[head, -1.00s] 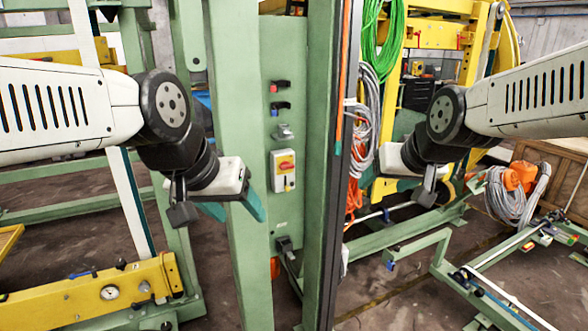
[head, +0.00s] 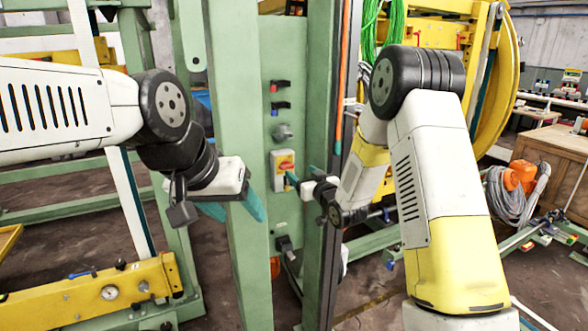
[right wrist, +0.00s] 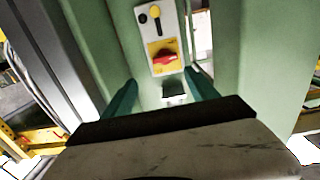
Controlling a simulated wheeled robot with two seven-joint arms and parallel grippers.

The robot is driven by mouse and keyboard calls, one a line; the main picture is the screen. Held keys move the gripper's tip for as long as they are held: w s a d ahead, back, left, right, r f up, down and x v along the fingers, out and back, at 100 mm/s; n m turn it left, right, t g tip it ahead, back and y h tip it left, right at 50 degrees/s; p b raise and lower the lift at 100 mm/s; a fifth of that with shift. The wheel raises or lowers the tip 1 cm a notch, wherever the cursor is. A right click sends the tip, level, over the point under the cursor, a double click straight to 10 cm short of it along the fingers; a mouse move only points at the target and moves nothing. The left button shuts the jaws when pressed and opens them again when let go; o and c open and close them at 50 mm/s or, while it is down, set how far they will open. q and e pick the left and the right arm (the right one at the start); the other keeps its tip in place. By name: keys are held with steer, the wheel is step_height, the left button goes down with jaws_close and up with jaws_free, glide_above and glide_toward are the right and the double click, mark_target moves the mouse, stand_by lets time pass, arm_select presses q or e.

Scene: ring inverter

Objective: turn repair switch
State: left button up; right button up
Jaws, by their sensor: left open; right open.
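The repair switch appears to be the red rotary knob on a yellow plate (head: 286,166), on a pale switch box on the green panel. The right wrist view shows the red knob (right wrist: 166,57) upside down, just beyond the fingers. My right gripper (head: 305,176) is open at the panel, close to the box's right side. Its teal fingers (right wrist: 162,90) are apart with nothing gripped; I cannot tell whether one touches the box. My left gripper (head: 235,206) is open and empty, in front of the green post left of the panel.
A grey connector (head: 285,243) is below. Green posts (head: 249,120) flank the panel. A yellow beam with a gauge (head: 100,292) lies at lower left.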

mark_target(288, 166)
steer(key=shift+y, duration=0.4)
steer(key=x, duration=0.5)
steer(key=f+x, duration=0.1)
steer(key=x, duration=0.2)
steer(key=shift+s+a, duration=0.1)
steer(key=shift+a, duration=0.4)
steer(key=shift+r, duration=0.1)
steer(key=shift+c, duration=0.2)
steer(key=c, duration=1.3)
